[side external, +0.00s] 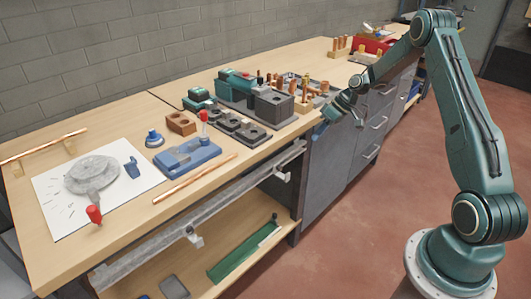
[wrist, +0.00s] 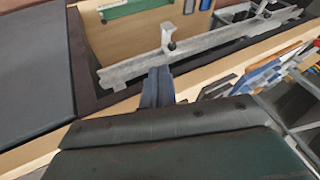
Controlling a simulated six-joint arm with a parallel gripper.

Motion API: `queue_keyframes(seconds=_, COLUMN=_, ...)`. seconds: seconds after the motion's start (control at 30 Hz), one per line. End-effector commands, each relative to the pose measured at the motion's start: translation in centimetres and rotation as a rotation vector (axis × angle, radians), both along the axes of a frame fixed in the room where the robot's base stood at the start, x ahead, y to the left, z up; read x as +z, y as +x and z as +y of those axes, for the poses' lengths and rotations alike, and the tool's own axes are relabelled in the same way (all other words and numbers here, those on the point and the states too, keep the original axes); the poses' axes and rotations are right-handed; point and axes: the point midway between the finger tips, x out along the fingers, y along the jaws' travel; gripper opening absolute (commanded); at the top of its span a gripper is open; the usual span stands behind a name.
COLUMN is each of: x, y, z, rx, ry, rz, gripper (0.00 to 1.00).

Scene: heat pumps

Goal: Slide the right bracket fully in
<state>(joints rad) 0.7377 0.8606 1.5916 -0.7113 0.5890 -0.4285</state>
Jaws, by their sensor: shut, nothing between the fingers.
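A long grey rail (side external: 240,193) runs along the bench's front edge, with two pale brackets on it. The right bracket (side external: 282,176) sits near the rail's right end, with its dark end pointing outward; the other bracket (side external: 194,237) is nearer the middle. In the wrist view the rail (wrist: 215,48) crosses the upper part, with the right bracket (wrist: 168,36) above the fingertips and the other bracket (wrist: 262,10) at upper right. My gripper (side external: 319,129) is just beyond the rail's right end, apart from the right bracket. Its blue fingers (wrist: 158,74) are shut and empty.
A dark cabinet (side external: 325,185) borders the rail's right end. Below is a wooden shelf (side external: 215,262) with a green case (side external: 244,252). The benchtop holds a blue fixture (side external: 187,158), dark blocks and copper pipes. The floor in front is clear.

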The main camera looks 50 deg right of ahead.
Motion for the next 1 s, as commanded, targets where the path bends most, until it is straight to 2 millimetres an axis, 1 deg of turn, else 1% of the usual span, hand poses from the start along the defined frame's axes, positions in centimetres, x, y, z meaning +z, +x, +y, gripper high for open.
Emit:
queue_keyframes(seconds=0.03, x=-1.4, y=-0.1, z=-0.7, rx=-0.005, ry=0.018, rz=-0.003, gripper=0.0)
queue_keyframes(seconds=0.1, x=-2.7, y=-0.3, z=-1.4, rx=-0.007, ry=0.033, rz=-0.011, gripper=0.0)
queue_keyframes(seconds=0.2, x=-4.1, y=-0.4, z=-2.0, rx=-0.009, ry=0.052, rz=-0.023, gripper=0.0)
queue_keyframes(seconds=0.3, x=-4.9, y=-0.5, z=-2.4, rx=-0.011, ry=0.061, rz=-0.03, gripper=0.0)
queue_keyframes(seconds=0.53, x=-5.2, y=-0.5, z=-2.6, rx=-0.01, ry=0.066, rz=-0.034, gripper=0.0)
queue_keyframes(seconds=0.73, x=-5.6, y=-0.3, z=-2.3, rx=-0.01, ry=0.065, rz=-0.033, gripper=0.0)
queue_keyframes(seconds=0.87, x=-6.5, y=0.0, z=-1.8, rx=-0.01, ry=0.066, rz=-0.031, gripper=0.0)
queue_keyframes(seconds=1.0, x=-7.7, y=0.6, z=-1.0, rx=-0.008, ry=0.067, rz=-0.031, gripper=0.0)
